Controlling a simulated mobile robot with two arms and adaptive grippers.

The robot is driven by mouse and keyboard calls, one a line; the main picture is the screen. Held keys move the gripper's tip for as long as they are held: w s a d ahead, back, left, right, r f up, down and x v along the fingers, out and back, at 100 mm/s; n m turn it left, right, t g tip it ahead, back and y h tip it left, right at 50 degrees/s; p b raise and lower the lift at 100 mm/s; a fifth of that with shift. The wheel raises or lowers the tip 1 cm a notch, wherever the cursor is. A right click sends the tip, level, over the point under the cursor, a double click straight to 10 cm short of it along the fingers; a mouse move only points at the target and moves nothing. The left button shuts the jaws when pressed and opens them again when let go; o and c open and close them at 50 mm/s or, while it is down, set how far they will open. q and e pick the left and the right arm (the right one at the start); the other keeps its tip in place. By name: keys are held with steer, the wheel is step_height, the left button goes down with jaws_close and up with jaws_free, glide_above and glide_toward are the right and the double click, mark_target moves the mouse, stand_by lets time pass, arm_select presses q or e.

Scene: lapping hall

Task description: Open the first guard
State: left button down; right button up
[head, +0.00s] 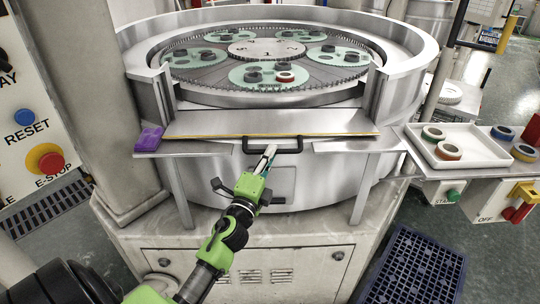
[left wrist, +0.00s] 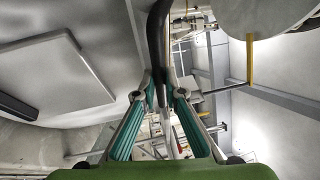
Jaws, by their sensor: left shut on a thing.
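The guard (head: 270,122) is a grey metal panel with a yellow edge at the front of the round lapping machine. It sits low across the gap in the machine's rim, with the geared plate visible behind it. Its black handle (head: 288,146) is on the front, below the yellow edge. My left gripper (head: 268,153) reaches up from below and is shut on the handle. In the left wrist view the dark handle bar (left wrist: 157,35) runs down between the fingers of my left gripper (left wrist: 159,95). My right gripper is not in view.
A purple block (head: 149,139) lies on the left ledge. A white tray (head: 490,160) with coloured rings stands at right, near start and off buttons. A control panel (head: 25,135) with an E-stop is at left. A blue crate (head: 415,265) sits on the floor at lower right.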

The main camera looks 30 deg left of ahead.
arm_select(q)
step_height(320, 180, up, 6)
steer(key=p, duration=0.4)
steer(key=shift+w+p, duration=0.15)
steer(key=shift+p, duration=0.25)
steer(key=shift+f, duration=0.1)
steer(key=c, duration=2.4)
jaws_free()
steer(key=shift+o, duration=0.2)
steer(key=shift+f, duration=0.1)
steer(key=v, duration=1.2)
steer(key=shift+f, duration=0.1)
